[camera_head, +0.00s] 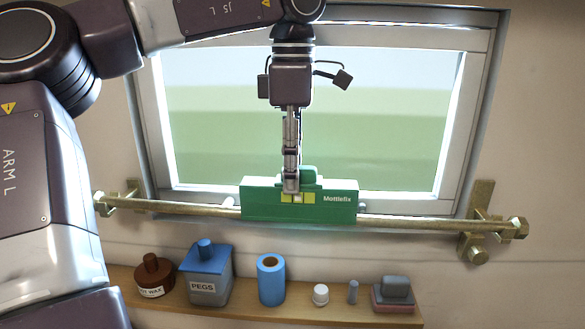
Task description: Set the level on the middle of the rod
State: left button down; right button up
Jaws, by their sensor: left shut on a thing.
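The level (262,203) is a green bar with yellow vial windows and the word "Mottlefix" on its face. It is at the middle of the brass rod (405,222) and hides that part of it. Whether the level rests on the rod or hangs just in front of it, I cannot tell. The rod runs across below the window between two wall brackets. My left gripper (291,188) points down from above and is shut on the level near its top middle. My right gripper is not in view.
A bracket holds the rod at the left (118,199) and another at the right (480,225). A window (400,120) is behind. Below, a wooden shelf (345,312) holds a brown jar (153,272), a PEGS box (206,278), a blue roll (271,283) and several small items.

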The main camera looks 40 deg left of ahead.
pick_arm(q)
jog(key=shift+f+b, duration=0.6)
jog(key=shift+f, duration=0.45)
jog(key=c, duration=1.4)
grip_release()
jog(key=shift+r, duration=3.8)
